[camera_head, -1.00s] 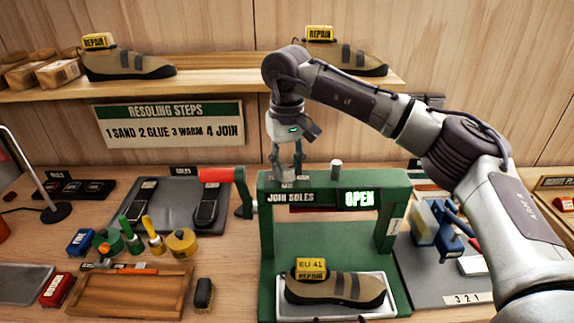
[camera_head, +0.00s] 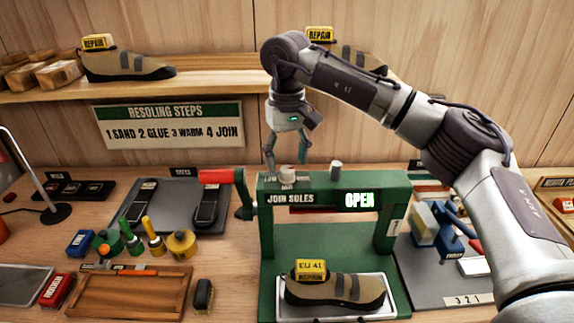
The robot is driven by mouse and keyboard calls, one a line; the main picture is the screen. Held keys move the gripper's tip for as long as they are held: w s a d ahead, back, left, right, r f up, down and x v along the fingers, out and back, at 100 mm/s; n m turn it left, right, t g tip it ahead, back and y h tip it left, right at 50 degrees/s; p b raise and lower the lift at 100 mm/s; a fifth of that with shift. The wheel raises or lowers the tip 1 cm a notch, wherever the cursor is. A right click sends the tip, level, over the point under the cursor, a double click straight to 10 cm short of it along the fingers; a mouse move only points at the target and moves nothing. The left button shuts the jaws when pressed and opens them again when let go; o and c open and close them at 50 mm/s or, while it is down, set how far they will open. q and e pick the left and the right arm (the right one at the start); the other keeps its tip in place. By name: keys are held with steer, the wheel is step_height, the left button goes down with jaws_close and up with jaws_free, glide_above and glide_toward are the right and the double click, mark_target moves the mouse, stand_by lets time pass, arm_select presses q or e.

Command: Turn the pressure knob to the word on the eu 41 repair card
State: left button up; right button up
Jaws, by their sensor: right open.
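The green sole press (camera_head: 388,232) stands at the middle right, with "JOIN SOLES" on its front and a lit "OPEN" sign. A pale round knob (camera_head: 287,173) sits on its top left, with "LOW" printed beside it; other words there are hidden or too small. My right gripper (camera_head: 287,162) is over the knob, pointing down with fingers apart on either side; I cannot tell whether they touch it. The yellow EU 41 repair card (camera_head: 311,266) is on the tan shoe (camera_head: 340,290) in the press; its pressure word is not readable. My left gripper is not in view.
A red-handled lever (camera_head: 216,175) is on the press's left side. A second pale peg (camera_head: 336,169) stands right of the knob. Glue pots (camera_head: 181,244), a wooden tray (camera_head: 130,296) and a black brush (camera_head: 203,294) lie to the left.

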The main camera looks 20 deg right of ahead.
mark_target(287, 168)
step_height(287, 168, up, 10)
steer(key=shift+f, duration=0.25)
stand_by(0.4)
